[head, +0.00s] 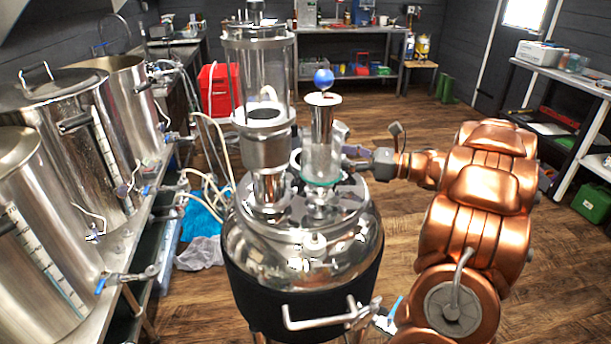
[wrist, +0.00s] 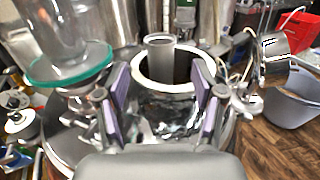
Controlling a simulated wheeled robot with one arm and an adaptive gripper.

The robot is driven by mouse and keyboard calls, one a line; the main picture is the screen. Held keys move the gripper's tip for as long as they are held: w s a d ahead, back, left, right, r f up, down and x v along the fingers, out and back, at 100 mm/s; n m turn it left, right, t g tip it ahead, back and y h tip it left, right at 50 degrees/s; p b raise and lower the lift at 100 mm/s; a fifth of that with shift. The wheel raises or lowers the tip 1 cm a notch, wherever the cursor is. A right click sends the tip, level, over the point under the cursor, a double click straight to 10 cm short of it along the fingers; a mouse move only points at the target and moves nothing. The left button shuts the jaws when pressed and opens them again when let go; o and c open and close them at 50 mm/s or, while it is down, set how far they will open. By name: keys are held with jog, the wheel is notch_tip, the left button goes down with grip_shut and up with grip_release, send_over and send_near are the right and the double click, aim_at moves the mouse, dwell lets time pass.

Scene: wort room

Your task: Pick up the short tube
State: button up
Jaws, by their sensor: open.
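My gripper (wrist: 160,98) is open in the wrist view, with its purple-lined fingers spread apart. A pale grey short tube (wrist: 160,70) stands upright beyond and between the fingers, in a round steel opening (wrist: 148,100) with a white rim. I cannot tell whether the fingers touch anything. In the head view my gripper (head: 358,161) is at the right side of the still's top, close to a clear column with a green ring (head: 321,183). Its fingertips are partly hidden there. I cannot clearly pick out the short tube in the head view.
The shiny still (head: 300,255) stands in front of me, with a tall glass column (head: 262,65) on its left. The green-ringed glass (wrist: 75,68) is close left of my gripper in the wrist view. Steel kettles (head: 60,130) line the left.

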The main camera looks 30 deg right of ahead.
jog(key=shift+p+x, duration=0.4)
jog(key=shift+x, duration=0.65)
jog(key=p+x, duration=0.1)
jog(key=x, duration=0.2)
jog(key=p+x, duration=0.1)
jog(key=x, duration=0.1)
jog(key=shift+w+a+f+p, duration=0.15)
jog(key=shift+w+f+p, duration=0.15)
jog(key=shift+f, duration=0.05)
grip_shut()
